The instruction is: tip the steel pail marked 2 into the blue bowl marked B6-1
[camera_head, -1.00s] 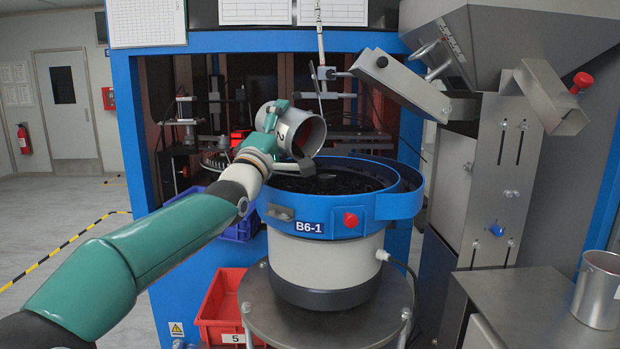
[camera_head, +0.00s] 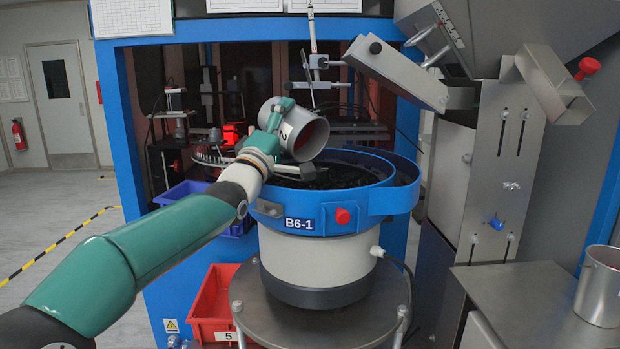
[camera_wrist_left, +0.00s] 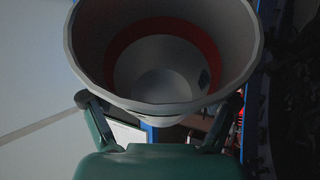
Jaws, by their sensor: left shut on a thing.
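The steel pail marked 2 (camera_head: 303,137) is held tilted, its mouth facing right, above the back left part of the blue bowl marked B6-1 (camera_head: 350,208). My left gripper (camera_head: 283,132) is shut on the pail. In the left wrist view I look into the pail (camera_wrist_left: 160,60); I see bare inner walls with a reddish band and no parts inside. The bowl holds a mass of small black parts. My left gripper's two fingers (camera_wrist_left: 162,118) also show there, one at each side of the pail. My right gripper is not in view.
Another steel pail (camera_head: 600,288) stands on a metal table (camera_head: 515,300) at the right. A steel chute (camera_head: 395,72) hangs above right of the bowl. A red bin marked 5 (camera_head: 212,308) and a blue bin (camera_head: 180,191) are at the left.

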